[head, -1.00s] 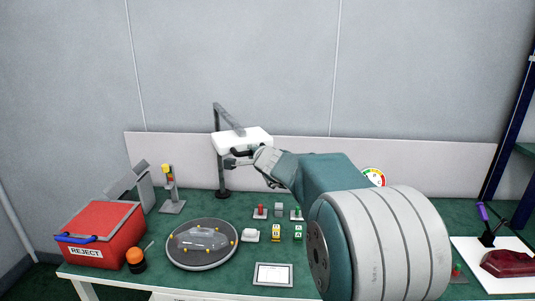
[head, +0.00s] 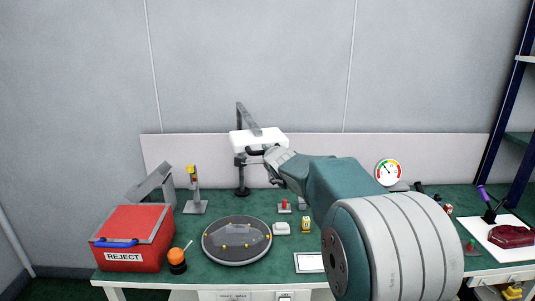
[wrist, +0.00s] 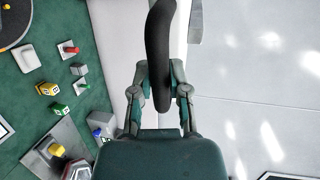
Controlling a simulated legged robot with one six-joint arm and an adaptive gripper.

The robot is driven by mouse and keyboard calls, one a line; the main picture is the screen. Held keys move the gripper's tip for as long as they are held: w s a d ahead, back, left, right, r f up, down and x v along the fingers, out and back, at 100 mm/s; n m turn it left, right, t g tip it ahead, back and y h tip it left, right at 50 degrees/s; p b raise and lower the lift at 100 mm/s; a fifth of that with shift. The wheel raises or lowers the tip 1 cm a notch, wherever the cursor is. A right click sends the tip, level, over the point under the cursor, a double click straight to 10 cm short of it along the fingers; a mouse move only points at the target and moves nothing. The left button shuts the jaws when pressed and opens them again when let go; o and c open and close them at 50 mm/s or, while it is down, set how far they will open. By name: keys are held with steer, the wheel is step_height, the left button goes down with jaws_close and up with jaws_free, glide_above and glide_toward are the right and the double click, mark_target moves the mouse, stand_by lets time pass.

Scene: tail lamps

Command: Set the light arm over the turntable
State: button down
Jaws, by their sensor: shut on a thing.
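The light arm has a dark upright post (head: 240,178), a grey boom and a white lamp head (head: 260,138) with a black handle. The lamp head hangs behind the turntable and slightly to its right in the head view. My gripper (head: 264,153) is shut on the black handle, below the lamp head's front edge. In the wrist view, the handle (wrist: 160,50) passes between the two fingers of my gripper (wrist: 160,92). The round grey turntable (head: 237,257) stands on the green bench, with a clear lens and several yellow pieces on it.
A red REJECT box (head: 125,254) and an orange-topped jar (head: 177,258) stand left of the turntable. A stand with a yellow top (head: 194,207) is behind. Small switches and a yellow block (head: 306,225) sit to the right. A wall panel (head: 400,155) runs behind the bench.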

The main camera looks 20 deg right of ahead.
steer(key=shift+f, duration=0.45)
steer(key=c, duration=0.6)
jaws_free()
steer(key=shift+w, duration=0.1)
steer(key=shift+a+r, duration=0.1)
steer(key=shift+r, duration=0.1)
steer(key=shift+r, duration=0.1)
steer(key=shift+s+r, duration=0.15)
steer(key=shift+s, duration=0.25)
steer(key=v, duration=1.1)
steer(key=shift+a, duration=0.15)
